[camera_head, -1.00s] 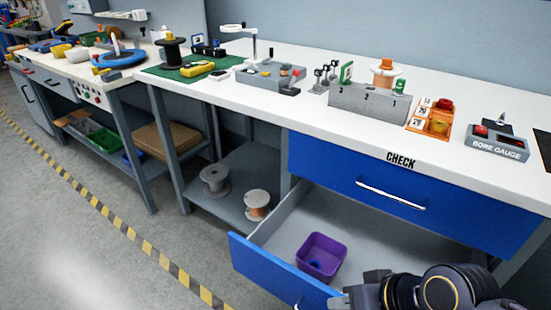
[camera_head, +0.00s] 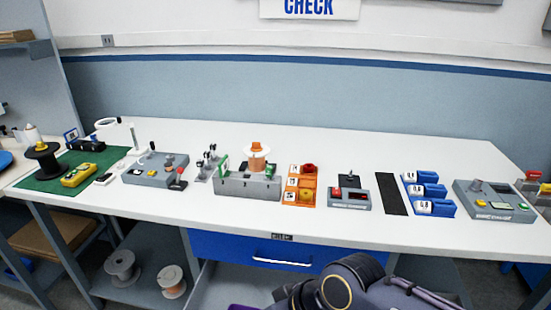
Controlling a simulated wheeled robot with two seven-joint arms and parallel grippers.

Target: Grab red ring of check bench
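The white check bench (camera_head: 350,140) fills the middle of the view. A small red ring-like piece (camera_head: 308,169) sits in the rear part of an orange tray (camera_head: 292,184) on the bench. Yellow-orange pieces lie in front of it in the same tray. My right arm comes in at the bottom centre, in front of the bench and below its top. The dark end of its gripper (camera_head: 290,296) is at the lower frame edge, and its fingers cannot be made out. It is well apart from the red piece. My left gripper is out of view.
A blue drawer (camera_head: 215,246) is below. The bench's rear strip is clear.

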